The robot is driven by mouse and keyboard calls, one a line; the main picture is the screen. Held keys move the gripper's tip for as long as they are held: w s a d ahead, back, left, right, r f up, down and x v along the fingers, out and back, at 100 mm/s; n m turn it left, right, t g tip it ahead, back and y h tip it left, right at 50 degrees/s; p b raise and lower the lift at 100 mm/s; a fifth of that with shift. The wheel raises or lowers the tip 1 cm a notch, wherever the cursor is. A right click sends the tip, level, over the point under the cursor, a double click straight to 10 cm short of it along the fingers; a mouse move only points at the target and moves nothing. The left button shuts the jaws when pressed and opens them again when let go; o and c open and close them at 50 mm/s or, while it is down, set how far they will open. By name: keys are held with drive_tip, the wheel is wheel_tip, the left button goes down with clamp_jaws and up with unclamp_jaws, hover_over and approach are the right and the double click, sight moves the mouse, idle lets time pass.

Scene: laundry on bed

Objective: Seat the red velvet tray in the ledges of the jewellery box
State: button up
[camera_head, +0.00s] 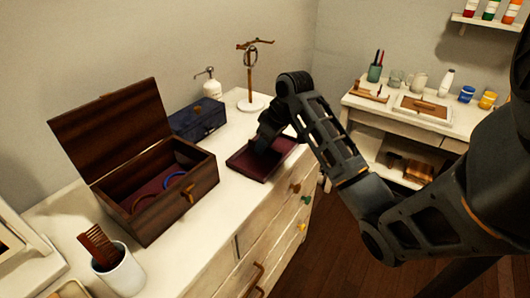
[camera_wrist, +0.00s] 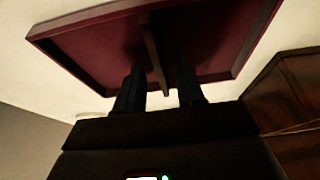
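The red velvet tray (camera_head: 258,166) has a dark rim and lies on the white dresser top, right of the jewellery box. In the wrist view the tray (camera_wrist: 92,50) shows its red lining and a thin upright divider or handle (camera_wrist: 154,55) across its middle. My gripper (camera_head: 265,143) is over the tray, pointing down. In the wrist view my gripper's two fingers (camera_wrist: 160,88) are apart, one on each side of the upright piece, with gaps visible. The wooden jewellery box (camera_head: 155,205) stands open with its lid tilted back. Its inner ledges are too small to make out.
Inside the box are a blue ring-shaped item (camera_head: 174,180) and a reddish one. A dark blue case (camera_head: 198,120), a pump bottle (camera_head: 212,85) and a jewellery stand (camera_head: 250,103) are behind. A white cup (camera_head: 122,275) with a comb is in front.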

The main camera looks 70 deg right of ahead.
drive_tip(key=shift+c, duration=0.2)
clamp_jaws()
drive_tip(key=shift+r, duration=0.2)
idle(0.4)
drive_tip(key=shift+r, duration=0.25)
drive_tip(key=v, duration=0.3)
drive_tip(key=shift+w+d+r+b, duration=0.2)
drive_tip(key=shift+w+r+b, duration=0.05)
drive_tip(key=shift+r+b, duration=0.15)
drive_tip(key=s+d+r+p, duration=0.2)
drive_tip(key=s+r, duration=0.4)
drive_tip(key=s, duration=0.5)
drive_tip(key=shift+r+p, duration=0.3)
drive_tip(key=shift+p, duration=0.35)
